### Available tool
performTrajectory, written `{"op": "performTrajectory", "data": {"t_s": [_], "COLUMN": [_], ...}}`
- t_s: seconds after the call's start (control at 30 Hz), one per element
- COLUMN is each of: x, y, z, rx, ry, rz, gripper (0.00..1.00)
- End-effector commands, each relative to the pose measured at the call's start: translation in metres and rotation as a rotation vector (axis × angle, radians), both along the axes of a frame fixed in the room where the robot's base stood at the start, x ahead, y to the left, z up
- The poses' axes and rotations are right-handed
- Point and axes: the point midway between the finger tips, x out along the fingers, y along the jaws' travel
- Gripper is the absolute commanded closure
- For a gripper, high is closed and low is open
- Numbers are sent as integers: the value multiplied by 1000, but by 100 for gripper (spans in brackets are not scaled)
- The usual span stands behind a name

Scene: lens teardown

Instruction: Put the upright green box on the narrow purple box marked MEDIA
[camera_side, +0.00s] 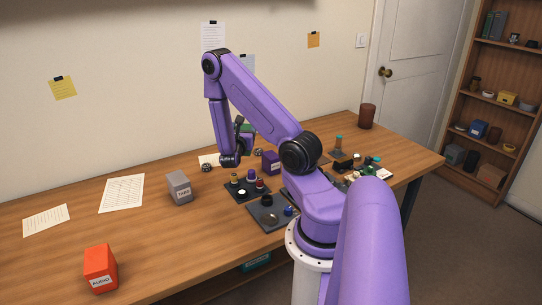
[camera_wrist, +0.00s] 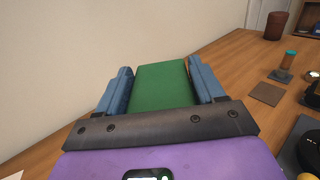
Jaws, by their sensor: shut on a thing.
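My gripper (camera_wrist: 158,68) is shut on the green box (camera_wrist: 161,90), which sits between its two blue finger pads in the wrist view. In the side view only a small green part (camera_side: 248,128) shows behind my wrist, left of and higher in the picture than the purple box. My arm hides most of the gripper there, and I cannot tell the box's exact height over the table. The narrow purple box (camera_side: 268,161) stands on the table just right of my wrist, with a white label too small to read well. It is not in the wrist view.
A grey box (camera_side: 180,187) and an orange box (camera_side: 100,266) marked AUDIO stand on the left of the table (camera_side: 150,235). Dark trays with small lens parts (camera_side: 267,213) lie in front of the purple box. A brown cup (camera_side: 367,117) stands at the back right.

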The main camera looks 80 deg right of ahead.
Motion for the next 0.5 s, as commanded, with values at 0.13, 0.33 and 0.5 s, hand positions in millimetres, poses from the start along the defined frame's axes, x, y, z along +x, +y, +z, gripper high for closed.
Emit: {"op": "performTrajectory", "data": {"t_s": [0.13,0.33,0.5], "x": [-37,-69,-78], "y": [-46,-78,-86], "z": [13,24,20], "rx": [-2,-2,2], "ry": [-2,-2,2], "rz": [-77,-128,-141], "gripper": [70,70,70]}}
